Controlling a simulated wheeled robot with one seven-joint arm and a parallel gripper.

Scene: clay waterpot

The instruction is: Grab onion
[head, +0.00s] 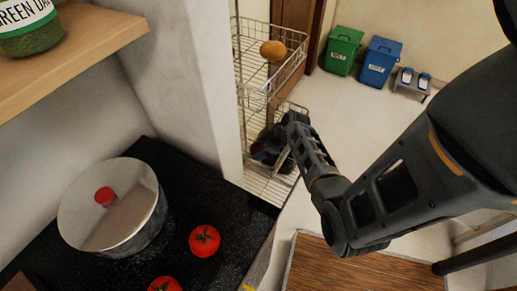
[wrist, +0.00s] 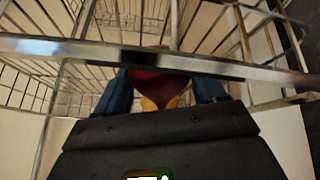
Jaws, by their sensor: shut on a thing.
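A dark red, rounded onion (wrist: 152,82) sits between the two blue fingers of my gripper (wrist: 158,92) in the wrist view. A metal bar of the rack crosses in front and hides part of it. A yellowish patch (wrist: 160,103) shows just below it; I cannot tell if it is part of the onion. In the head view my gripper (head: 265,148) reaches into the lower level of a wire rack (head: 262,185), shut on the onion, of which only a little red shows.
A brown potato-like item (head: 272,50) lies in the rack's upper basket, above my gripper. Rack wires and a wall edge (head: 215,85) are close by. A pot (head: 140,225) and two tomatoes (head: 205,241) sit on the black counter. Green (head: 343,50) and blue (head: 379,62) bins stand behind.

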